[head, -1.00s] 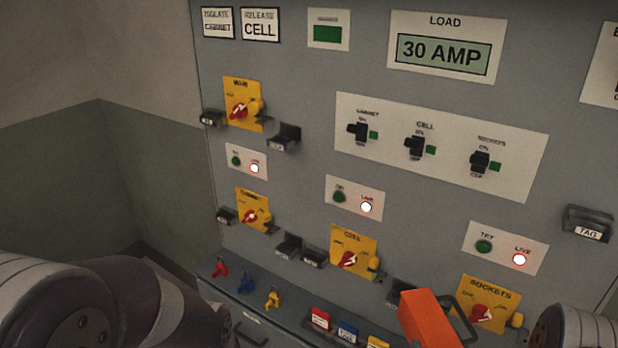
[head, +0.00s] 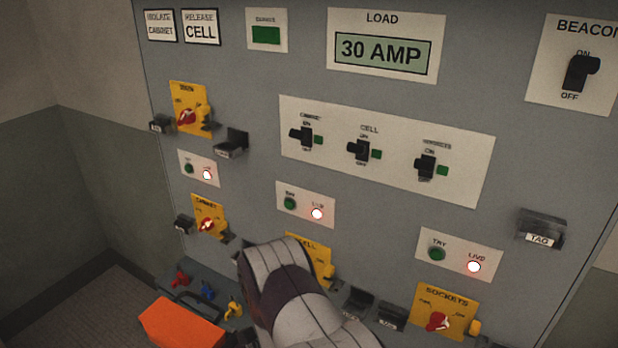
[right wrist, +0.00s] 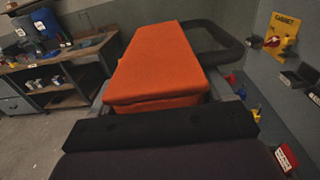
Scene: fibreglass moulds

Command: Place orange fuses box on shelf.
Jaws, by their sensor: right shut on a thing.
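The orange fuses box (head: 180,325) shows at the bottom left of the head view, below the panel's left part, with a dark loop handle at its far side. In the right wrist view the orange box (right wrist: 155,65) lies straight ahead of my right gripper (right wrist: 157,92), which is shut on it; grey finger parts show at both sides of its near end. In the head view my right arm crosses the bottom middle and the gripper is mostly hidden. My left gripper is not in view. A workbench with a lower shelf (right wrist: 70,100) stands at the left of the right wrist view.
A grey control panel (head: 400,215) with switches, lights and small black holders fills most of the head view. Red, blue and yellow padlocks (head: 207,290) sit along its lower ledge near the box. Tools and small items lie on the workbench. Open floor (head: 95,310) shows at the left.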

